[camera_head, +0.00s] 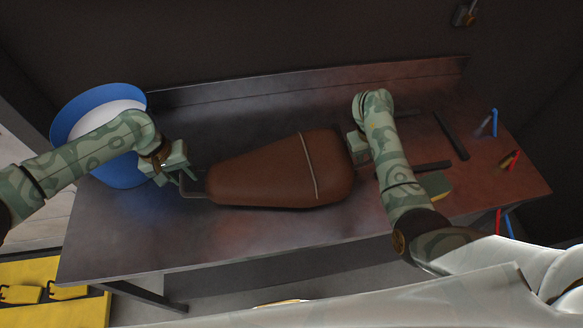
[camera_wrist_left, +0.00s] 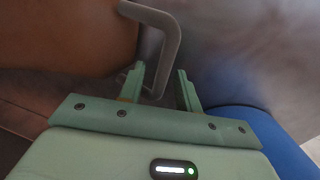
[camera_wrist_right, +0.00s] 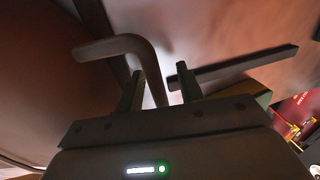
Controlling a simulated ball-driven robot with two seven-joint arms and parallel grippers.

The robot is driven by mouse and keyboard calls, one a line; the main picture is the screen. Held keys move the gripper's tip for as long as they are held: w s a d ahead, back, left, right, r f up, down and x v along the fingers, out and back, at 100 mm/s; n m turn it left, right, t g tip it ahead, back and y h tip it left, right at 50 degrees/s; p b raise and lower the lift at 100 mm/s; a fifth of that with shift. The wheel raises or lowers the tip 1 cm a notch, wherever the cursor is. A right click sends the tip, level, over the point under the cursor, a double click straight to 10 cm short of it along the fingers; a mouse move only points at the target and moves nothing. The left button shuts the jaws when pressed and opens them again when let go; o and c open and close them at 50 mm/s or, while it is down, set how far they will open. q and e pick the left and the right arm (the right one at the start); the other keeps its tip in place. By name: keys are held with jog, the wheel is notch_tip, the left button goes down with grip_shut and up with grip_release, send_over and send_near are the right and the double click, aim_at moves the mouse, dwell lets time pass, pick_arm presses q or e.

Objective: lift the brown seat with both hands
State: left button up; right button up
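The brown seat (camera_head: 262,176) lies on the dark metal workbench (camera_head: 230,243), with a thin light strap across it. A grey bar handle (camera_head: 192,194) sticks out at its left end; it also shows in the left wrist view (camera_wrist_left: 170,40). My left gripper (camera_head: 181,178) is at that handle, its fingers (camera_wrist_left: 160,88) open with the handle's bar between them. My right gripper (camera_head: 362,148) is at the seat's right end. In the right wrist view its fingers (camera_wrist_right: 160,90) are open on either side of a bent bar handle (camera_wrist_right: 118,46). The right handle is hidden in the head view.
A blue bucket (camera_head: 122,174) stands behind my left arm. Dark bars (camera_head: 452,136) lie on the bench's right part, near a green-yellow block (camera_head: 435,184) and several red and blue tools (camera_head: 510,160). The bench front is clear. A yellow case (camera_head: 50,293) sits at lower left.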

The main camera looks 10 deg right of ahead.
pick_arm(q)
grip_shut()
pick_arm(e)
grip_shut()
pick_arm(q)
jog(key=shift+w, duration=0.1)
pick_arm(e)
jog(key=shift+r, duration=0.1)
dwell(0.8)
